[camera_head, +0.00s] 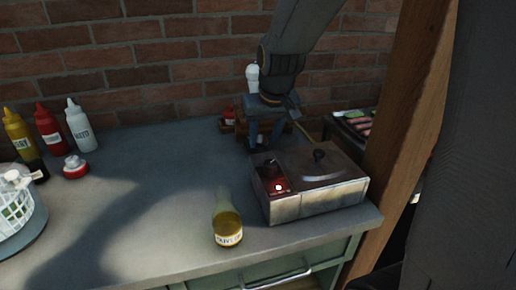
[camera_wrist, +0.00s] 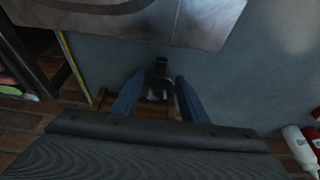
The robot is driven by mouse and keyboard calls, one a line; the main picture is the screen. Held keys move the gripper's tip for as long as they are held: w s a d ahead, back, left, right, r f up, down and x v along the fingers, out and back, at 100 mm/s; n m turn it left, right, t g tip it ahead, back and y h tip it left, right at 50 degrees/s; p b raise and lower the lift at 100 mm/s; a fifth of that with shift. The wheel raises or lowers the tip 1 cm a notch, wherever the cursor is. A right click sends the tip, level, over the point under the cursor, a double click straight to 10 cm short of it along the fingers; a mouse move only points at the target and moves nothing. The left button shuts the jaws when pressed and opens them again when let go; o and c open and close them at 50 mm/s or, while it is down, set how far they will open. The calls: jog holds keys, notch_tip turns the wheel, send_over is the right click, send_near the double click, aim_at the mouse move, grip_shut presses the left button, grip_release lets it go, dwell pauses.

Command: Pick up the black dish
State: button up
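I cannot make out a clear black dish in either view. My gripper (camera_head: 264,142) points down over the back of the grey counter, behind the metal cooker box. In the wrist view my gripper (camera_wrist: 159,82) has its two blue fingers apart. A small dark object (camera_wrist: 161,65) with a paler part below it shows between the fingers; I cannot tell what it is or whether they touch it. A wooden caddy (camera_wrist: 151,110) lies under the fingers and is mostly hidden.
The metal cooker box (camera_head: 318,204) with a black-knobbed lid stands close in front of my gripper. An olive oil bottle (camera_head: 227,229) stands near the front edge. Sauce bottles (camera_head: 48,131) and a white basket (camera_head: 15,212) are at left. A wooden post (camera_head: 408,110) rises at right. The middle counter is clear.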

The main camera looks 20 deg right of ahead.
aim_at(261, 150)
jog(key=shift+p+x, duration=0.3)
jog(key=shift+x, duration=1.95)
jog(key=shift+c, duration=0.2)
grip_shut()
